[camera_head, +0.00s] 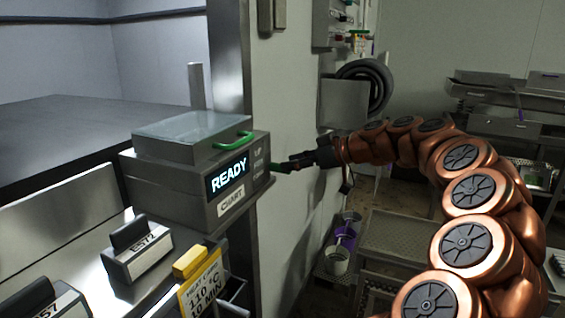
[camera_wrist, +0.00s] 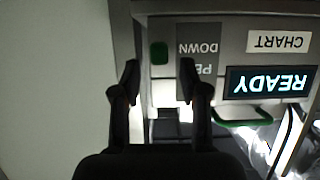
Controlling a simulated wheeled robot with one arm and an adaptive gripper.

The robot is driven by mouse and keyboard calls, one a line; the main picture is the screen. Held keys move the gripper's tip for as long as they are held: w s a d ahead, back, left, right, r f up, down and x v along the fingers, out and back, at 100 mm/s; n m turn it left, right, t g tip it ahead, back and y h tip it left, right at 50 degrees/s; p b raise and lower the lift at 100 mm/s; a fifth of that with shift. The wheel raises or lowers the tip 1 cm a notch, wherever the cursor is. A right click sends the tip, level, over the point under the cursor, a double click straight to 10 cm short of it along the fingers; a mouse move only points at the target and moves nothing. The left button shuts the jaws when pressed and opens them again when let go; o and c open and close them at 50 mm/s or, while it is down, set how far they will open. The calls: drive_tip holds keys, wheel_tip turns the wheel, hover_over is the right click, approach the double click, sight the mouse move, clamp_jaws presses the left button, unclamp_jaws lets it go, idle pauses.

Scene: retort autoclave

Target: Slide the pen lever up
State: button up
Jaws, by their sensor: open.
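The chart recorder (camera_head: 190,190) is a grey box with a lit READY display (camera_head: 228,174) and a CHART label. A small green lever (camera_head: 279,168) shows at the side of the box, near the pen label (camera_head: 259,160). In the wrist view, the picture is upside down, and the green lever (camera_wrist: 159,52) shows between and just past my fingertips. The DOWN label (camera_wrist: 198,47) is beside it. My gripper (camera_head: 292,163) is open and level with the lever; it also shows in the wrist view (camera_wrist: 160,72). I cannot tell whether the fingers touch the lever.
A green handle (camera_head: 233,141) sits on the recorder's clear lid (camera_head: 188,130). Labelled blocks (camera_head: 137,250) and a yellow-topped card (camera_head: 200,280) are at lower left. A pale wall (camera_head: 285,110) stands behind my gripper. A coiled hose (camera_head: 365,85) hangs beyond.

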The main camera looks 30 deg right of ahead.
drive_tip(key=shift+p+x, duration=0.45)
drive_tip(key=shift+x, duration=1.35)
drive_tip(key=shift+s, duration=0.1)
drive_tip(key=shift+c, duration=0.2)
clamp_jaws()
